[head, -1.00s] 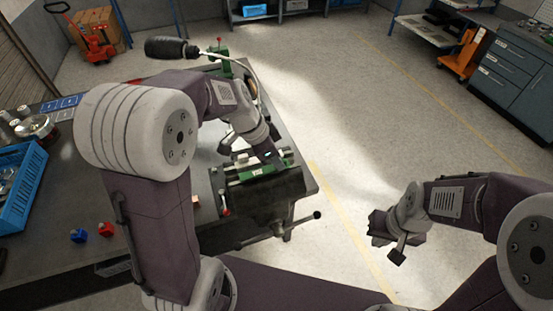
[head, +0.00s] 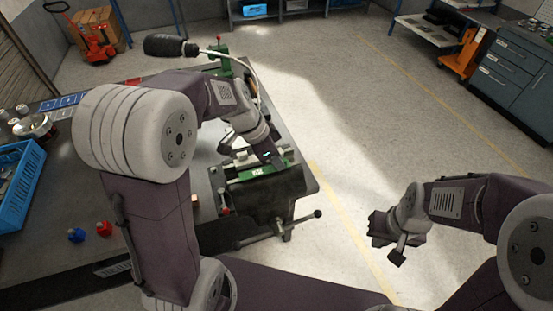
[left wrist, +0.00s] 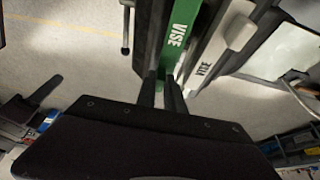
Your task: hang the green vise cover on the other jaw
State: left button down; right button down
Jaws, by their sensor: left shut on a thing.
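The vise (head: 265,200) stands at the right front corner of the workbench. The green vise cover (head: 257,173), with a white label, is at its near jaw in the head view. I cannot tell whether it rests on that jaw. My left gripper (head: 272,160) is shut on the green cover; in the left wrist view its fingers (left wrist: 162,92) pinch the end of the green strip (left wrist: 180,32), marked VISE. A pale grey strip (left wrist: 216,48), also marked VISE, runs beside it, apart from it. My right gripper (head: 391,246) hangs over the floor, its fingers unclear.
A blue crate (head: 20,185) stands at the bench's left. Blue (head: 76,235) and red (head: 104,228) small pieces lie near the front. The vise handle (head: 290,226) sticks out over the floor. A lamp head (head: 170,46) is behind my left arm.

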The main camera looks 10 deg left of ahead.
dwell(0.4)
pick_arm(q)
jog(key=shift+f+b, duration=0.15)
jog(key=shift+b, duration=0.2)
jog(key=shift+f+b, duration=0.15)
jog(key=shift+b, duration=0.15)
dwell(0.5)
jog(key=c, duration=1.4)
grip_release()
jog(key=shift+o, duration=0.2)
notch_tip(320, 180, up, 8)
jog(key=p, duration=0.6)
